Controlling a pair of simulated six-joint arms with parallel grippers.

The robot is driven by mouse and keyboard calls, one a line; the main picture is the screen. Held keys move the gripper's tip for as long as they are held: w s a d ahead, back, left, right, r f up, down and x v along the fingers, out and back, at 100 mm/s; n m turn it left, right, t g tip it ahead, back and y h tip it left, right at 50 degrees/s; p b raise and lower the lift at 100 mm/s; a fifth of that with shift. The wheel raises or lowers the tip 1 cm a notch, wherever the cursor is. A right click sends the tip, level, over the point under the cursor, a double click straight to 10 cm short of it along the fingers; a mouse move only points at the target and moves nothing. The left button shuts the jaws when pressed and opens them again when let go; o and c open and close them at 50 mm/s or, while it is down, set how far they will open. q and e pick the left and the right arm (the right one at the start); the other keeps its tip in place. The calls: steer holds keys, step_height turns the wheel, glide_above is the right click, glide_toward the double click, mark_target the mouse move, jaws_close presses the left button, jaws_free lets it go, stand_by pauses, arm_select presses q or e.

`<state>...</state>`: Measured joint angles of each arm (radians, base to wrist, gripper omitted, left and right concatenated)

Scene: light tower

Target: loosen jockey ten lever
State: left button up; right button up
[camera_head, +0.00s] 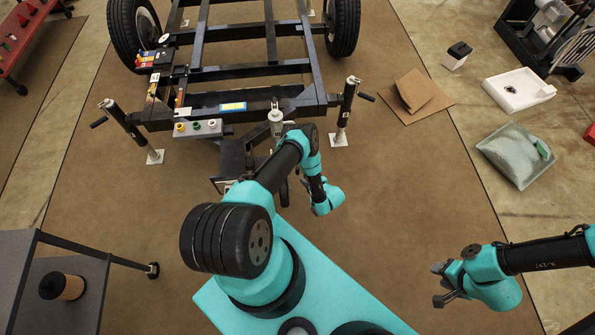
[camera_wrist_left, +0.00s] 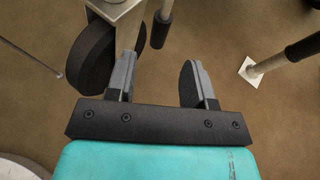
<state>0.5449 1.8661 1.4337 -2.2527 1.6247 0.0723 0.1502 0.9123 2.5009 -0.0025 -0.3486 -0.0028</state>
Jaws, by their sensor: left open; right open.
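The jockey wheel (camera_wrist_left: 95,58) shows in the left wrist view as a dark tyre below a grey metal bracket (camera_wrist_left: 116,8). A bar with a dark, rounded grip (camera_wrist_left: 161,30) hangs just right of it; I cannot tell for sure whether this is the lever. My left gripper (camera_wrist_left: 160,82) is open with nothing between its fingers. Its left finger overlaps the wheel's edge in the picture; contact is unclear. In the head view my left arm covers much of the trailer's front, and its fingers cannot be made out. My right gripper (camera_head: 438,284) is open and empty over the mat at lower right.
The trailer frame (camera_head: 240,60) stands on jack legs, left (camera_head: 126,125) and right (camera_head: 345,112). A grey box with coloured buttons (camera_head: 198,130) sits at its front. Cardboard (camera_head: 415,95), a white tray (camera_head: 517,90) and a grey bag (camera_head: 515,155) lie right. A cart (camera_head: 85,265) stands lower left.

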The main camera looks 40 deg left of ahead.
arm_select(q)
steer(key=x, duration=0.8)
steer(key=shift+a+f, duration=0.2)
steer(key=shift+a, duration=0.1)
jaws_close()
